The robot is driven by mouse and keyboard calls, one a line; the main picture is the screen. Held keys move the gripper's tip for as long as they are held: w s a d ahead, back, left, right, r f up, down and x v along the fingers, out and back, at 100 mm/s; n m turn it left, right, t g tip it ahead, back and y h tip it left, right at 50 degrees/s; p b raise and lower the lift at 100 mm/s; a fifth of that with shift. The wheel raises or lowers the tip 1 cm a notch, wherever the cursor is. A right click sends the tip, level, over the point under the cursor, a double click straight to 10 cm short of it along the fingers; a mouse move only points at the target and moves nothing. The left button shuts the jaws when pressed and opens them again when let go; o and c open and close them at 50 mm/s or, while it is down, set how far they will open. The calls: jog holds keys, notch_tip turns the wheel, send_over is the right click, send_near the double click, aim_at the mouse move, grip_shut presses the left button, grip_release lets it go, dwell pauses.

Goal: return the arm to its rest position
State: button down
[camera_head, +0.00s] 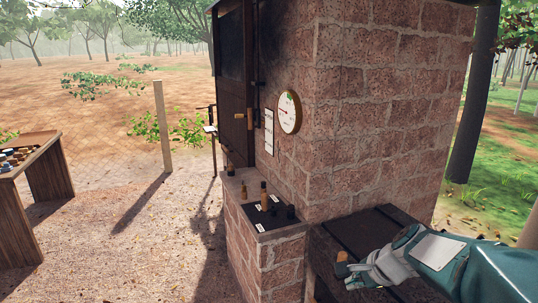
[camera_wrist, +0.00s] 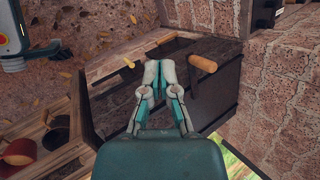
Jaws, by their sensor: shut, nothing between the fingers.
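My gripper (camera_head: 356,276) is at the lower right in the head view, at the end of my teal arm, low over a dark wooden bench (camera_head: 355,228). In the wrist view my gripper (camera_wrist: 160,72) is at the centre, its grey fingers together and nothing between them. Below it is a dark, box-like surface. A wooden handle (camera_wrist: 203,63) shows just right of the fingertips, apart from them in the picture. I cannot tell the height gap between the fingers and the surface.
A brick structure (camera_head: 385,110) with a round dial (camera_head: 289,112) stands beside the bench. Small bottles (camera_head: 264,196) stand on its ledge. A wooden table (camera_head: 48,172) with small items is at far left. A red-brown cylinder (camera_wrist: 18,152) is at lower left in the wrist view. Open ground lies left.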

jog(key=s+a+r+n+h, duration=0.1)
jog(key=s+r+n+h, duration=0.1)
jog(key=s+n, duration=0.5)
jog(key=s+a+r+n+h, duration=0.2)
jog(key=s+n, duration=0.6)
jog(key=s, duration=0.6)
jog(key=shift+r, duration=0.3)
